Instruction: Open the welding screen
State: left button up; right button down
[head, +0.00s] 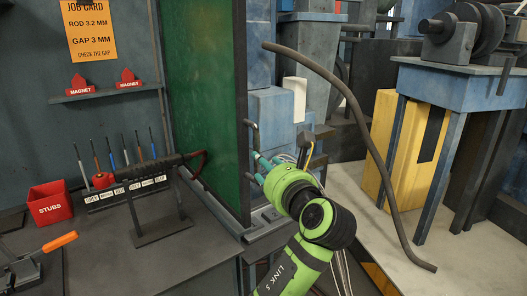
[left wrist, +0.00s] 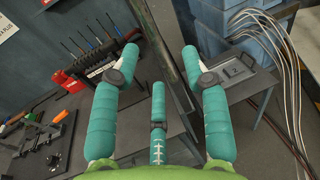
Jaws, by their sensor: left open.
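The welding screen (head: 205,95) is a tall, dark green panel in a dark frame, standing upright at the right end of the workbench in the head view. A thin dark handle (head: 248,132) sticks out from its right edge. My left gripper (head: 262,166), with teal fingers, is just right of that edge, near the handle's lower end. In the left wrist view its fingers (left wrist: 160,52) are spread wide with nothing held between them. The screen's edge (left wrist: 165,38) lies beyond, between the two outer fingers. Whether any finger touches the handle cannot be told. My right gripper is not in view.
The bench left of the screen holds a red stubs bin (head: 50,204), a rack of rods (head: 127,190) and a black torch on a stand (head: 160,235). A long bent brown pipe (head: 352,105) and a blue table (head: 460,85) are at the right.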

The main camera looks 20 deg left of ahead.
aim_at(255, 143)
pick_arm(q)
jog(key=shift+m+y, duration=0.3)
jog(key=shift+y, duration=0.2)
jog(key=w+a+r, duration=0.1)
jog(key=r, duration=0.1)
jog(key=w+a+r+p, duration=0.1)
jog(key=w+a+r, duration=0.1)
jog(key=shift+a, duration=0.1)
jog(key=shift+w+a+f, duration=0.1)
jog(key=shift+w+a, duration=0.3)
jog(key=shift+w, duration=0.15)
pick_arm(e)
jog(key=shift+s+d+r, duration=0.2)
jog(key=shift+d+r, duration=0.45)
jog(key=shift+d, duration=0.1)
pick_arm(q)
grip_shut()
